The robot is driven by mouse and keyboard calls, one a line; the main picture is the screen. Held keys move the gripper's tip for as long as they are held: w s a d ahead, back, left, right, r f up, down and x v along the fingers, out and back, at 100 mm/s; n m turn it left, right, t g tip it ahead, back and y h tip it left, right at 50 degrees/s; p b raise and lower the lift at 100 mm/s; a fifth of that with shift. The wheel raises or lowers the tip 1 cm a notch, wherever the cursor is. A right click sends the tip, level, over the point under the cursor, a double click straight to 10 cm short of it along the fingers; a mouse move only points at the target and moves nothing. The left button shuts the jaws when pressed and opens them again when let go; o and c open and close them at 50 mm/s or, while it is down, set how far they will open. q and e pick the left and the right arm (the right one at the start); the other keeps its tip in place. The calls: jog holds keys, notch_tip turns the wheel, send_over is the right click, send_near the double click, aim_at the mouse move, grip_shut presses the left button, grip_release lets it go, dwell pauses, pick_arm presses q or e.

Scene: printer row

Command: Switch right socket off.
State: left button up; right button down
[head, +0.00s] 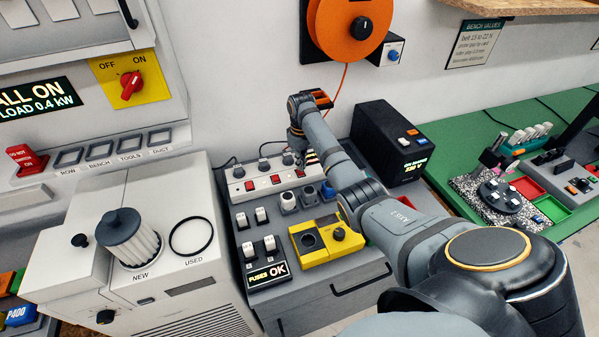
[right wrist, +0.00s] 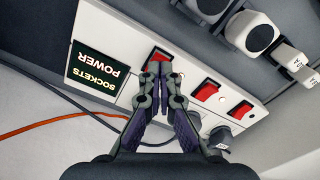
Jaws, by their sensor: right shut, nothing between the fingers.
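A white socket strip (head: 262,185) with several red rocker switches lies along the back of the bench. Black plugs sit in its sockets. The wrist view shows the strip upside down, so its right socket switch (right wrist: 158,56) is at the left there, beside the "SOCKETS POWER" sign (right wrist: 97,72). The middle switch (right wrist: 206,91) and left switch (right wrist: 240,110) are clear of my fingers. My right gripper (right wrist: 160,72) is shut and empty, its tips at the right switch and partly covering it. I cannot tell whether they touch it. My left gripper is out of view.
A black supply box (head: 394,145) stands to the right of the strip. White knobs and a yellow unit (head: 318,243) are in front. An orange reel (head: 349,25) hangs above, with its cord running down behind my right arm.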

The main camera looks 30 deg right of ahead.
jog(key=shift+s+f+b, duration=0.1)
jog(key=shift+f+b, duration=0.3)
jog(key=shift+f, duration=0.7)
dwell(0.6)
notch_tip(320, 180, up, 2)
jog(key=p, duration=0.2)
jog(key=shift+p, duration=0.4)
notch_tip(320, 180, up, 2)
jog(key=shift+r+p, duration=0.15)
jog(key=shift+p, duration=1.05)
notch_tip(320, 180, up, 3)
jog(key=p, duration=0.3)
jog(key=shift+f, duration=0.2)
